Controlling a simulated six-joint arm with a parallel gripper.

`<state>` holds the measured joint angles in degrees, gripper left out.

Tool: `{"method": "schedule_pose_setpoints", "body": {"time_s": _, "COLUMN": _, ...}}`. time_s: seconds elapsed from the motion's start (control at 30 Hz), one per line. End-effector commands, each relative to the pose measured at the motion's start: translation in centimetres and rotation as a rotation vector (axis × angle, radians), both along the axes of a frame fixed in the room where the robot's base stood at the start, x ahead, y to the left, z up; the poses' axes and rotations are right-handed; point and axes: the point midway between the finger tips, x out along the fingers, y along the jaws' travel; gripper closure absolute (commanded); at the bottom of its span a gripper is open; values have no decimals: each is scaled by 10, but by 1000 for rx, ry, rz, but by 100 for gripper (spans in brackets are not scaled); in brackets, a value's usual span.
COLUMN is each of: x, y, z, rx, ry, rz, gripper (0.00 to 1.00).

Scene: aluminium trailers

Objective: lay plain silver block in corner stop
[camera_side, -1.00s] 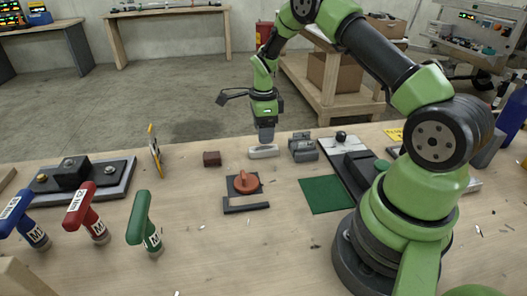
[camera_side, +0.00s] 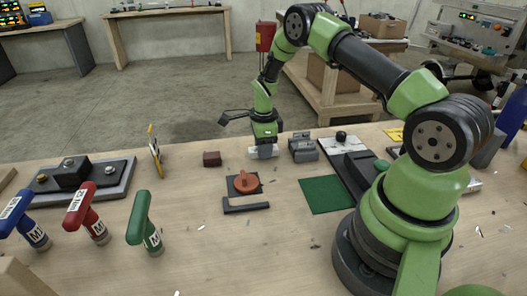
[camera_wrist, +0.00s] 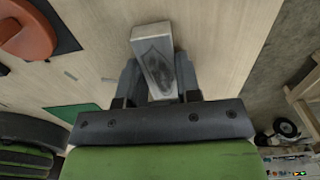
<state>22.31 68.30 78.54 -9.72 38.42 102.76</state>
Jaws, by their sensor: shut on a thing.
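The plain silver block (camera_wrist: 153,50) lies between the two fingers of my gripper (camera_wrist: 157,78) in the wrist view, its long side running away from the gripper. My gripper is shut on it. In the side view my gripper (camera_side: 264,148) is low over the bench's far part, and the fingers partly hide the block (camera_side: 253,154). The block is at or just above the bench top; I cannot tell which. I cannot surely pick out the corner stop. A dark bar (camera_side: 246,206) lies in front of a dark square pad with an orange-red knobbed piece (camera_side: 246,183).
A grey block-like device (camera_side: 303,148) stands close right of my gripper. A small brown block (camera_side: 212,159) is to its left. A green mat (camera_side: 326,195) and a dark plate with a black knob (camera_side: 341,137) lie further right. Bare bench lies left of the pad.

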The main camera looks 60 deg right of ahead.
Motion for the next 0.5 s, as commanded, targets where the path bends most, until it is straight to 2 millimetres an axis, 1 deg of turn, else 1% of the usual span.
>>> {"method": "schedule_pose_setpoints", "body": {"time_s": 0.17, "x": 0, "y": 0, "z": 1, "rx": -1, "ry": -1, "rz": 0, "gripper": 99}}
{"method": "schedule_pose_setpoints", "body": {"time_s": 0.27, "x": 1, "y": -1, "z": 9, "rx": -2, "ry": -4, "rz": 1, "gripper": 99}}
{"method": "schedule_pose_setpoints", "body": {"time_s": 0.37, "x": 1, "y": -1, "z": 25, "rx": -3, "ry": -4, "rz": 1, "gripper": 99}}
{"method": "schedule_pose_setpoints", "body": {"time_s": 0.5, "x": 1, "y": 0, "z": 56, "rx": -3, "ry": -6, "rz": 0, "gripper": 99}}
